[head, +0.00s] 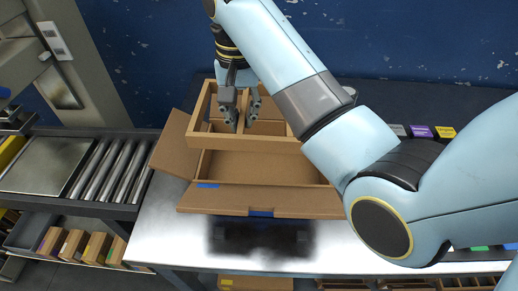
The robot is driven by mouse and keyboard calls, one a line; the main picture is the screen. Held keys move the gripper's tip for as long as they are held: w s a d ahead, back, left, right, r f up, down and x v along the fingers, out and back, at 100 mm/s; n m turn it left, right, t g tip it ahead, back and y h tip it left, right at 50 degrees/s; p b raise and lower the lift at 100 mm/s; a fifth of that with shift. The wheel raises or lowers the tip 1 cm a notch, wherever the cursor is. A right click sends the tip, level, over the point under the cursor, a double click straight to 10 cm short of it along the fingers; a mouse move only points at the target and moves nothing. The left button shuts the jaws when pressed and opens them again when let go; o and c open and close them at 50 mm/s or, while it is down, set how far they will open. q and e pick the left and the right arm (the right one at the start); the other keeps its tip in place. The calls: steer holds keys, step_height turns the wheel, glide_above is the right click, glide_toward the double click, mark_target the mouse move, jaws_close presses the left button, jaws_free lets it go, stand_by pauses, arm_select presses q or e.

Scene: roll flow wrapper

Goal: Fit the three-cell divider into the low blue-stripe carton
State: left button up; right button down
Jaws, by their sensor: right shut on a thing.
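The low carton (262,167) is brown cardboard with its flaps spread open and small blue stripe marks on its front side. It sits on the metal table. The divider (271,142) is a brown cardboard frame with cells. It is over the back part of the carton; I cannot tell how deep it sits. My right gripper (242,118) points down at the divider and is shut on one of its inner walls. My right arm hides the right end of both the divider and the carton. My left gripper is not in view.
A roller conveyor (108,168) is at the left, with small boxes (75,246) on a shelf below it. Purple (421,131) and yellow (445,132) items lie at the back right. The table's front strip (175,235) is clear.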

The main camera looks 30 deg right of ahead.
mark_target(246, 179)
step_height(246, 179, down, 18)
steer(key=shift+r+b, duration=0.1)
steer(key=shift+b, duration=0.45)
steer(key=c, duration=1.8)
jaws_free()
steer(key=o, duration=0.4)
steer(key=shift+o, duration=0.2)
step_height(246, 179, up, 12)
steer(key=p, duration=0.1)
steer(key=shift+w, duration=0.1)
